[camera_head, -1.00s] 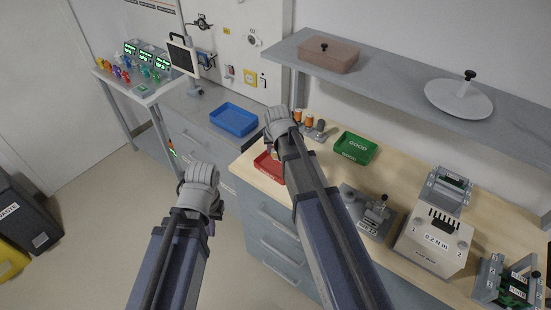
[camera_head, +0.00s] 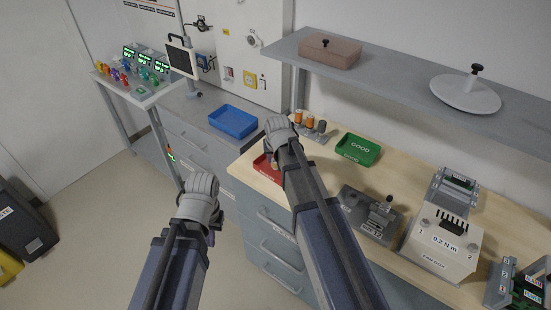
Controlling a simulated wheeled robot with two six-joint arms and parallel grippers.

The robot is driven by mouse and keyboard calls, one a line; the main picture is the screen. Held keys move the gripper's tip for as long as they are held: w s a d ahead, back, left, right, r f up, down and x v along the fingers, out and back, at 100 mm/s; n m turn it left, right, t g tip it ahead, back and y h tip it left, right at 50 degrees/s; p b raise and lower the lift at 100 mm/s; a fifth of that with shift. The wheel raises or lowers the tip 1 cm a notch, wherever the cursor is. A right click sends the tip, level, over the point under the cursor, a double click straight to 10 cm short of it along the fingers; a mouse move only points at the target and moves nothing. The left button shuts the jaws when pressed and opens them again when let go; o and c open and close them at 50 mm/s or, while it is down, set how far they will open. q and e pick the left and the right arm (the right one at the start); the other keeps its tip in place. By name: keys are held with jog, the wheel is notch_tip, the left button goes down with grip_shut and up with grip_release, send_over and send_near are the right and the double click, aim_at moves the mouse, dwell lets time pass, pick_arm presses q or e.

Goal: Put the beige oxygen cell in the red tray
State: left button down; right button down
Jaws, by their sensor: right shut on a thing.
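The red tray (camera_head: 264,169) sits at the left front of the wooden bench, partly hidden by my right arm. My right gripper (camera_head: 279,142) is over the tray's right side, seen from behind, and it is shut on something. A small pale bit, which looks like the beige oxygen cell (camera_head: 274,164), shows below it at the tray; most of it is hidden, and I cannot tell whether it touches the tray floor. My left gripper (camera_head: 200,190) hangs over the floor in front of the drawers, away from the bench top; its fingers are hidden.
A rack with orange and grey cylinders (camera_head: 309,122) stands behind my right gripper. A green GOOD tray (camera_head: 358,149) is to the right, a blue tray (camera_head: 233,121) to the left. Grey fixtures (camera_head: 370,212) and a 0.2 N·m box (camera_head: 441,242) fill the right bench. A shelf (camera_head: 400,83) overhangs the back.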

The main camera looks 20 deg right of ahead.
jog(key=c, duration=0.5)
grip_release()
jog(key=shift+f, duration=0.1)
jog(key=shift+r+p, duration=0.55)
jog(key=shift+p, duration=0.05)
jog(key=d+p+v, duration=0.1)
jog(key=p+v, duration=1)
jog(key=v, duration=0.1)
jog(key=s+a+n+g, duration=0.1)
jog(key=s+a+n, duration=0.1)
jog(key=s+a, duration=0.2)
jog(key=s+a+f+n+g, duration=0.1)
jog(key=s+a+n+g, duration=0.1)
jog(key=s+a, duration=0.3)
jog(key=s+a+n+g, duration=0.1)
jog(key=s+a, duration=0.3)
jog(key=s, duration=0.6)
jog(key=shift+s+a+f+n+g, duration=0.2)
jog(key=shift+s+a+n+g, duration=0.1)
jog(key=shift+n+g, duration=0.1)
